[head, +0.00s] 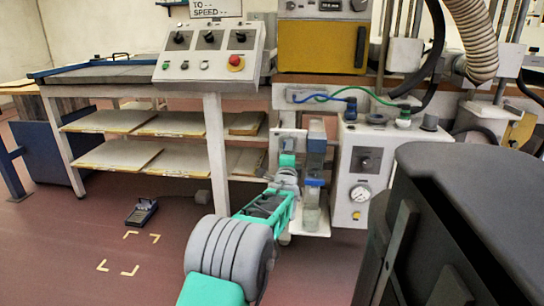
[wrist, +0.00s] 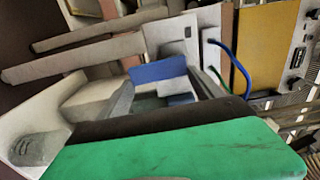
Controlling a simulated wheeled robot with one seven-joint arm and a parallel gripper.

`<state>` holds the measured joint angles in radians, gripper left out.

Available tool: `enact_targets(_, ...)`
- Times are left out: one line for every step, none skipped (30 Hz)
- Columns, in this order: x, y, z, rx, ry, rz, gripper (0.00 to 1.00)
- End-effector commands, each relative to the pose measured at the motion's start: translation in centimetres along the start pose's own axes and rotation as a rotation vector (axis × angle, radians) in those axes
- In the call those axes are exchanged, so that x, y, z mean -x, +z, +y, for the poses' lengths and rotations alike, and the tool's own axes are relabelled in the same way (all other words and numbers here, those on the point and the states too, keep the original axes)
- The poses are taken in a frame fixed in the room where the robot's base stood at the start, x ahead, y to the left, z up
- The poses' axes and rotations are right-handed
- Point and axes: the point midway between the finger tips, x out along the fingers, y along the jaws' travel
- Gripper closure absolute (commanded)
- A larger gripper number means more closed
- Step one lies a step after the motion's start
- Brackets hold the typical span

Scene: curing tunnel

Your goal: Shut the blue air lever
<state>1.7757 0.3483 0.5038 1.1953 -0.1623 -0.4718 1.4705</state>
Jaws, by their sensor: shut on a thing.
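The blue air lever (wrist: 158,70) shows in the wrist view as a flat blue piece at the far end of my gripper (wrist: 165,92). My gripper is shut on it, though the contact is partly hidden by the green hand. A second blue patch (wrist: 181,99) lies just below it in that view. In the head view, my gripper (head: 288,160) is beside the air unit with blue parts and a clear bowl (head: 312,205), left of the white gauge box. The lever's exact angle is hard to tell there.
The white box with a pressure gauge (head: 359,193) stands right of my gripper. Blue and green hoses (head: 335,98) run above. Left is a bench with shelves of boards (head: 125,121) and a control panel (head: 209,53). A small dark device (head: 141,212) lies on open floor.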

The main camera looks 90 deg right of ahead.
Motion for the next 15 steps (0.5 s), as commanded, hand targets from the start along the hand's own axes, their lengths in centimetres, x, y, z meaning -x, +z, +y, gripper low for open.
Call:
enact_targets(0.01, -0.72, 0.21, -0.012, 0.004, 0.008, 0.97)
enact_targets(0.0, -0.94, 0.23, -0.019, 0.004, 0.01, 0.97)
enact_targets(0.0, -1.19, 0.25, -0.026, 0.004, 0.012, 0.97)
enact_targets(-0.01, -1.33, 0.26, -0.03, 0.004, 0.013, 0.97)
enact_targets(-0.02, -1.43, 0.27, -0.034, 0.004, 0.014, 0.97)
enact_targets(-0.02, -1.52, 0.27, -0.037, 0.004, 0.015, 0.97)
enact_targets(-0.03, -1.56, 0.28, -0.04, 0.004, 0.015, 0.97)
enact_targets(-0.04, -1.58, 0.29, -0.041, 0.004, 0.015, 0.97)
enact_targets(-0.04, -1.58, 0.29, -0.043, 0.004, 0.015, 0.97)
enact_targets(-0.05, -1.57, 0.29, -0.043, 0.004, 0.015, 0.97)
enact_targets(-0.06, -1.55, 0.28, -0.044, 0.004, 0.015, 0.97)
enact_targets(-0.06, -1.53, 0.28, -0.044, 0.004, 0.014, 0.97)
enact_targets(-0.06, -1.51, 0.28, -0.044, 0.004, 0.014, 0.97)
enact_targets(-0.07, -1.5, 0.27, -0.044, 0.004, 0.014, 0.97)
enact_targets(-0.07, -1.49, 0.27, -0.044, 0.003, 0.014, 0.97)
